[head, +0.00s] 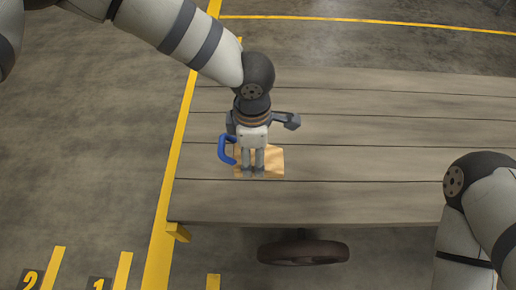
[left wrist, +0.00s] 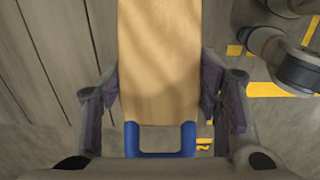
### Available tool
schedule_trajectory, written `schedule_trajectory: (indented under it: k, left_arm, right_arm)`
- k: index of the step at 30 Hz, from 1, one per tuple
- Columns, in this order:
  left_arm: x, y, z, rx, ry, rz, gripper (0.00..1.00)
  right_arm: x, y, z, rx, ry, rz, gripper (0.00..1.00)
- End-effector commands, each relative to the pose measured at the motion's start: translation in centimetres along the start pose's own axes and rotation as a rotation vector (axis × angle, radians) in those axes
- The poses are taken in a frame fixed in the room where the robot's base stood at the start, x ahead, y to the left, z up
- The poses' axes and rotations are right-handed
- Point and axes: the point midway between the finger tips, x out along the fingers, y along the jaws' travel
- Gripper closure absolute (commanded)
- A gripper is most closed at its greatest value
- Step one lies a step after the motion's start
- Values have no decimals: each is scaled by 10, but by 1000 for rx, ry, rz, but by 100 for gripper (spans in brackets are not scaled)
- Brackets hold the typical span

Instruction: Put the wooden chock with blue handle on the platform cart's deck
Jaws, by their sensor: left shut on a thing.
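The wooden chock (head: 272,158) is a pale block with a blue handle (head: 225,150) at its left. My left gripper (head: 253,172) is shut on the chock and points down over the platform cart's planked deck (head: 340,195), near its left end. In the left wrist view the chock (left wrist: 160,60) fills the space between the two finger pads, its blue handle (left wrist: 160,153) towards the palm. Whether the chock touches the deck or hangs just above it, I cannot tell. My right gripper is out of view.
A dark wheel (head: 303,252) shows below the deck's front edge, with a yellow corner piece (head: 178,231) at the left. Yellow lines mark the floor. The deck to the right is bare up to my right arm at the lower right.

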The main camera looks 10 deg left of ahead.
Motion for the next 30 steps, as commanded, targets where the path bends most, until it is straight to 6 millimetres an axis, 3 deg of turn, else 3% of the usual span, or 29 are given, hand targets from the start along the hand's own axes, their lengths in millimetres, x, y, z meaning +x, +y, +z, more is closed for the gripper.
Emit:
schedule_trajectory:
  k: [1,3,11,15,26,27,29,30]
  left_arm:
    - [19,9,-2,-4,2,-5,81]
    - [35,21,-5,-3,2,-5,81]
    - [60,45,-10,0,1,-2,81]
    - [86,45,-10,3,3,-3,81]
    - [92,45,-10,2,0,-1,81]
    - [91,45,-10,2,0,-1,33]
    - [91,45,-10,2,0,-1,22]
    - [91,45,-10,2,0,-1,22]
  right_arm:
    - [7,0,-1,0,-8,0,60]
    - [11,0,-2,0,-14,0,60]
    - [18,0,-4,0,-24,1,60]
    - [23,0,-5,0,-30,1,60]
    - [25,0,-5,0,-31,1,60]
    - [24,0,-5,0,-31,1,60]
    - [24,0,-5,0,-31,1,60]
    - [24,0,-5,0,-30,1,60]
